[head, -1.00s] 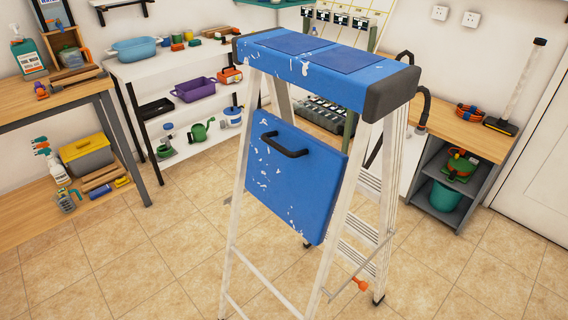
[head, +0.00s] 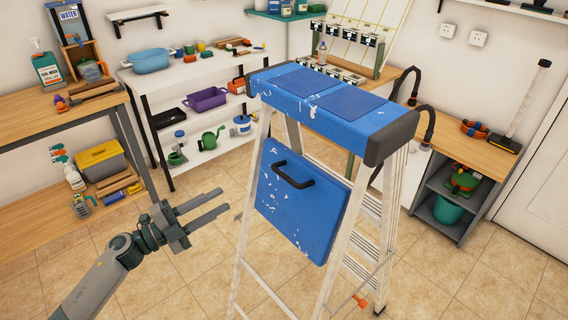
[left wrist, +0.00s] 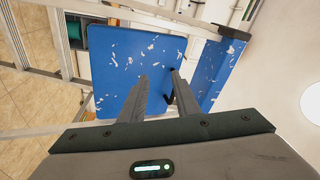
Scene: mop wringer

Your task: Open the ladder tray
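The blue ladder tray (head: 301,205) hangs folded down, nearly upright, between the front rails of the stepladder (head: 340,120). Its black handle (head: 291,172) is near its upper edge. My left gripper (head: 222,203) is open and empty, left of the tray and apart from it, with its fingers pointing toward it. In the left wrist view, the tray (left wrist: 125,65) lies ahead of the fingers (left wrist: 158,92), and the handle (left wrist: 171,88) shows just beside the right finger, partly hidden by it. My right gripper is not in view.
A wooden workbench (head: 75,115) is at the left and a white shelf (head: 190,72) with several containers stands behind. A wooden-topped cabinet (head: 475,150) stands at the right. The tiled floor (head: 180,265) around the ladder is clear.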

